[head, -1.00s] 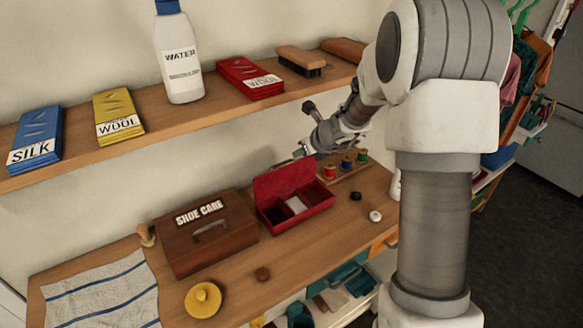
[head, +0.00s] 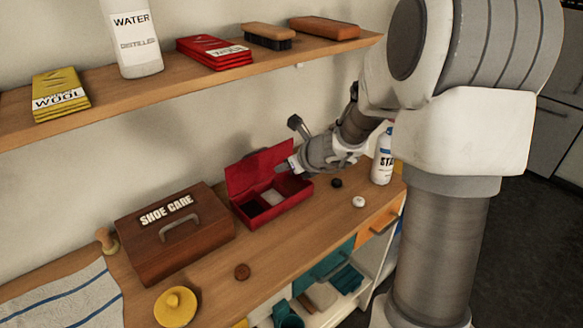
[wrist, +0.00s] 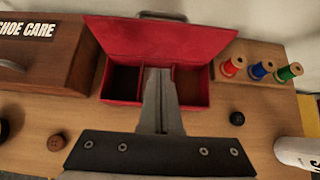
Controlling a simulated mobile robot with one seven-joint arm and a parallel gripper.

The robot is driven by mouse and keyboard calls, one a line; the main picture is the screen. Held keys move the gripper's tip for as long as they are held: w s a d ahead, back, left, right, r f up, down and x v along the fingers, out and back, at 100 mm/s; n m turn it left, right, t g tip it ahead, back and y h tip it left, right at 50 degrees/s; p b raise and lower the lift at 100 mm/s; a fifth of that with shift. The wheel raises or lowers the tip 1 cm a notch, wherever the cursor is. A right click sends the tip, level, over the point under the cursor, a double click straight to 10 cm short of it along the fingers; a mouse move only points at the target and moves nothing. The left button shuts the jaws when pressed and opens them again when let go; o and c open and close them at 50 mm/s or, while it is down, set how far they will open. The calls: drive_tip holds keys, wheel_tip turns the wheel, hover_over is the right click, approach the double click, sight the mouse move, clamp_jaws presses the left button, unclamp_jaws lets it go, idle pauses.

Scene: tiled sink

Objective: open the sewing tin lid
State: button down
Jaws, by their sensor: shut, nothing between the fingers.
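The red sewing tin (head: 268,211) stands on the wooden counter with its lid (head: 257,168) raised and leaning back toward the wall. In the wrist view the open tin (wrist: 198,91) shows dark compartments and the lid (wrist: 160,40) upright behind them, with a grey handle at its top edge. My gripper (head: 290,165) is shut and empty. In the wrist view its closed fingers (wrist: 158,75) reach over the front of the tin and cover its middle compartment. I cannot tell whether they touch the tin.
A brown shoe care box (head: 175,235) stands close left of the tin. Thread spools (wrist: 262,71) stand on a wooden holder to the right. A white bottle (head: 383,160) stands further right.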

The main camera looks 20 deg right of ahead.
sight(263, 157)
drive_tip(key=shift+w+a+f+p, duration=0.15)
drive_tip(key=shift+w+a+f, duration=0.2)
drive_tip(key=shift+w, duration=0.6)
drive_tip(key=shift+w+a+f+p, duration=0.1)
drive_tip(key=shift+w+a, duration=0.3)
drive_tip(key=shift+w, duration=0.5)
drive_tip(key=shift+w+a+f+p, duration=0.15)
drive_tip(key=shift+w+a+f, duration=0.2)
drive_tip(key=shift+w, duration=0.6)
drive_tip(key=shift+r, duration=0.1)
drive_tip(key=shift+w+a+r, duration=0.15)
drive_tip(key=shift+w+a, duration=0.1)
drive_tip(key=shift+w, duration=0.2)
drive_tip(key=shift+w+a+r, duration=0.1)
drive_tip(key=shift+w+a, duration=0.1)
drive_tip(key=shift+w, duration=0.2)
drive_tip(key=shift+s+d+p, duration=0.1)
drive_tip(key=shift+s+p, duration=0.05)
drive_tip(key=shift+p, duration=0.15)
